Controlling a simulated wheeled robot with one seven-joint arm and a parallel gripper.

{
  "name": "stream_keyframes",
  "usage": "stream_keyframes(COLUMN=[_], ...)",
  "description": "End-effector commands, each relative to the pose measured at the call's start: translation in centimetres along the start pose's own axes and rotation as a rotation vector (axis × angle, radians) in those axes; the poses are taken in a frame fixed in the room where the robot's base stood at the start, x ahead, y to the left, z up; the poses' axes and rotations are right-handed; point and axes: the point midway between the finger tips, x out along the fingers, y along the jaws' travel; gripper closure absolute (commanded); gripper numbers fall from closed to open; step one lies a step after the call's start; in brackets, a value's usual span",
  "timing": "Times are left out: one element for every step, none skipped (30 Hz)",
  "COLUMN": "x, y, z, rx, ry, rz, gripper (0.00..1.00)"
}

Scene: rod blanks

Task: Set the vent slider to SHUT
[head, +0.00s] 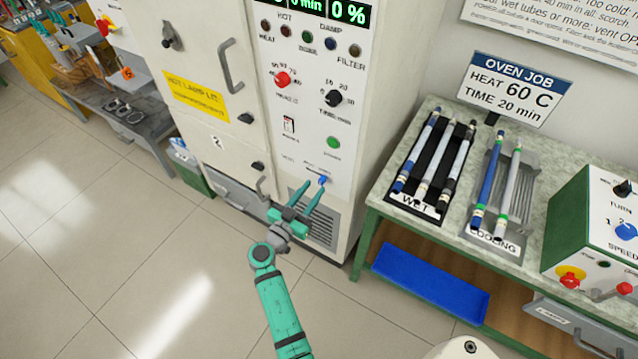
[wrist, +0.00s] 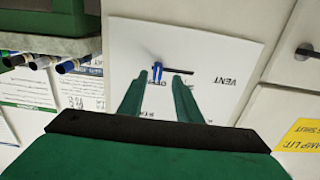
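The vent slider (wrist: 157,72) is a small blue knob on a white panel of the oven. In the wrist view it sits at the left end of a dark slot (wrist: 181,70). The word VENT is printed upside down there, and a label near the knob is partly hidden by my fingers. My gripper (wrist: 157,76) is open, with one green finger on each side of the knob and a visible gap to each. In the head view, my gripper (head: 314,184) reaches the low front of the oven (head: 315,130), with the blue knob (head: 322,180) at its fingertips.
A grille (head: 318,222) lies below the slider, and a green button (head: 333,142) and dials are above. A bench (head: 385,190) with wet and cooling rod racks stands close on the right. The floor (head: 120,230) at left is clear.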

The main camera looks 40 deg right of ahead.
Motion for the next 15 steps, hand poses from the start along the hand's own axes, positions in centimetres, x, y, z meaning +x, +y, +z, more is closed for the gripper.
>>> stream_keyframes(x=[0.9,1.4,1.9,2.3,2.5,2.9,3.1,3.3,3.4,3.5,3.6,3.6,3.7,3.7,3.7], y=[0.1,0.2,0.3,0.3,0.3,0.3,0.3,0.3,0.3,0.4,0.4,0.4,0.4,0.4,0.4], z=[0.0,0.0,0.0,0.0,0.0,0.0,0.0,0.0,0.0,0.0,0.0,0.0,0.0,0.0,0.0], rx=[0.001,0.001,0.001,0.000,0.000,0.000,0.000,0.000,0.000,0.000,0.000,0.000,-0.001,-0.001,-0.001], ry=[-0.001,-0.001,0.000,-0.001,-0.001,-0.001,-0.001,0.000,0.000,0.000,0.000,0.000,0.000,0.000,0.000], rz=[0.003,0.005,0.006,0.006,0.007,0.007,0.007,0.006,0.005,0.006,0.006,0.005,0.005,0.005,0.005], gripper=[0.69,0.69,0.69,0.69,0.69,0.69,0.69,0.69,0.69,0.69,0.69,0.69,0.69,0.69,0.69])
